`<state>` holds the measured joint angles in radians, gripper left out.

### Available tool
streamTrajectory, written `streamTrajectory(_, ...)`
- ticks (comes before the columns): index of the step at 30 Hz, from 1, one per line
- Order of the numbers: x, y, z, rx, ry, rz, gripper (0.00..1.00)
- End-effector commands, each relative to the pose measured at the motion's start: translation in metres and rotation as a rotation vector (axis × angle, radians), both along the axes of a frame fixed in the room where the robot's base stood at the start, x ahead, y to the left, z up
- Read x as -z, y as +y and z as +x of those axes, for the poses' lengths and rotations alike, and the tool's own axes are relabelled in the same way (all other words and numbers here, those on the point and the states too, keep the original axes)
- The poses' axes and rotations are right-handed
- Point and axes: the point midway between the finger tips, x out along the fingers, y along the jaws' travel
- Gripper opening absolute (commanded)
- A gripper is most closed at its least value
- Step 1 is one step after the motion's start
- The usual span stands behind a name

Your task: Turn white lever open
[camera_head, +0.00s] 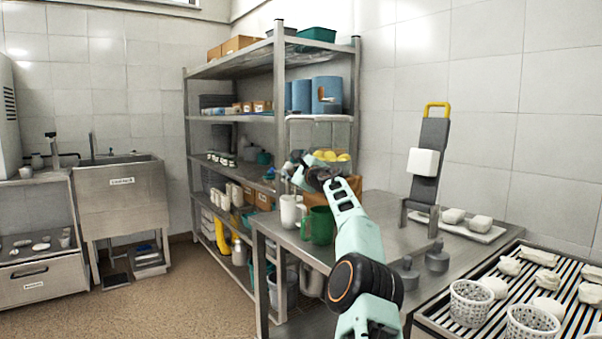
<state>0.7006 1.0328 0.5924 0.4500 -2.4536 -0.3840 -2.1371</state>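My arm reaches from the bottom of the view over the steel table. My gripper (292,168) is at its far end, dark and small in front of the shelf rack. Its fingers blend into the background, so I cannot tell whether it is open or shut. I cannot make out a clear white lever. A dark upright board (430,133) with a yellow handle on top stands at the back of the table against the wall. A white block (423,162) is on its front, to the right of my gripper and apart from it.
A white mug (288,211) and a green mug (319,226) stand near my arm on the steel table (376,212). Two perforated white baskets (470,304) (532,325) and pale lumps sit on a striped tray at right.

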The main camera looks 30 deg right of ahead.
Motion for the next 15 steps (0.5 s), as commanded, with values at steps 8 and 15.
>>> streamTrajectory(8,-0.001,0.002,-0.015,0.000,0.001,0.000,0.38)
streamTrajectory(15,0.001,0.002,-0.033,0.004,0.004,0.002,0.38)
